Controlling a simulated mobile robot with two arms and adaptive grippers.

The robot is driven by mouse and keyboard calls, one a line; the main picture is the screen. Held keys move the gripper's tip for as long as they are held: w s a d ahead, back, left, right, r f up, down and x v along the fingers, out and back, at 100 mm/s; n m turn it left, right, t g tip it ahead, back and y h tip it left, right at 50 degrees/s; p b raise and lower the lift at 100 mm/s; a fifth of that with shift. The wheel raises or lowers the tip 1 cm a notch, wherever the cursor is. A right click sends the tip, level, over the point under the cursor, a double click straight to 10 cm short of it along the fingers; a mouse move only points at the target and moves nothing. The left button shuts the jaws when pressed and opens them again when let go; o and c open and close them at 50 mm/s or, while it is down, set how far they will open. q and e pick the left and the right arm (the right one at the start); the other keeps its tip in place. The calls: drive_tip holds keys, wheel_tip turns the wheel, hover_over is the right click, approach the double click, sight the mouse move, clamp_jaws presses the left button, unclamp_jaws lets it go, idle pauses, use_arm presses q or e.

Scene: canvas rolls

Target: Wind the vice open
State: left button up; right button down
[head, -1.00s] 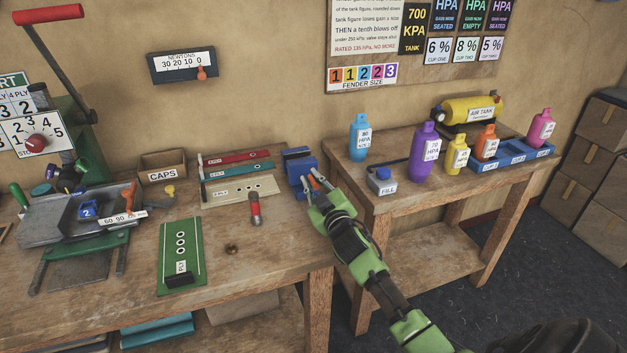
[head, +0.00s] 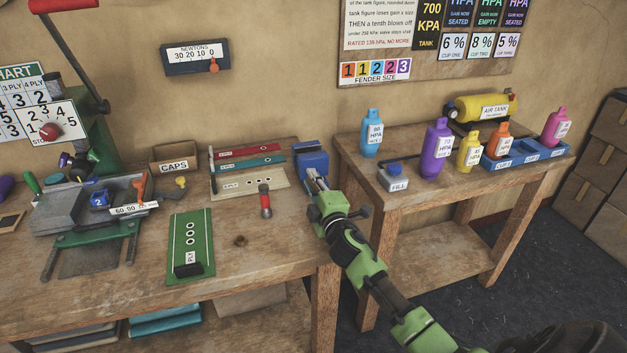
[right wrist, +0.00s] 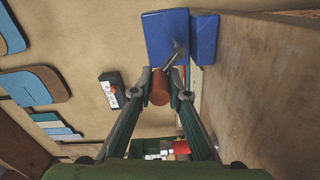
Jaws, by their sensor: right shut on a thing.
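The blue vice (head: 312,160) is mounted at the right end of the workbench, near its back. It also shows at the top of the right wrist view (right wrist: 168,38), with a thin metal bar reaching down from it to a reddish-brown cylindrical handle (right wrist: 160,88). My right gripper (head: 317,182) is right in front of the vice. In the right wrist view its two fingers (right wrist: 160,92) are shut on the handle, one on each side. How wide the vice jaws stand is hard to tell. My left gripper is not in view.
Long red, teal and cream strips (head: 249,184) lie left of the vice, with a small red-topped tool (head: 265,200) in front. A side table (head: 440,185) with several coloured bottles stands to the right, across a gap. The bench front near the vice is clear.

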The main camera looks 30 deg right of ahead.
drive_tip(key=shift+d+r+n, duration=0.1)
drive_tip(key=shift+d+n, duration=0.1)
drive_tip(key=shift+n, duration=0.2)
drive_tip(key=c, duration=2)
unclamp_jaws()
drive_tip(key=shift+o, duration=0.2)
drive_tip(key=shift+s+d, duration=0.1)
drive_tip(key=shift+a, duration=0.2)
drive_tip(key=shift+s+a+f, duration=0.1)
drive_tip(key=shift+s+f, duration=0.1)
drive_tip(key=shift+s, duration=0.15)
drive_tip(key=v, duration=1.1)
drive_tip(key=shift+s+r, duration=0.15)
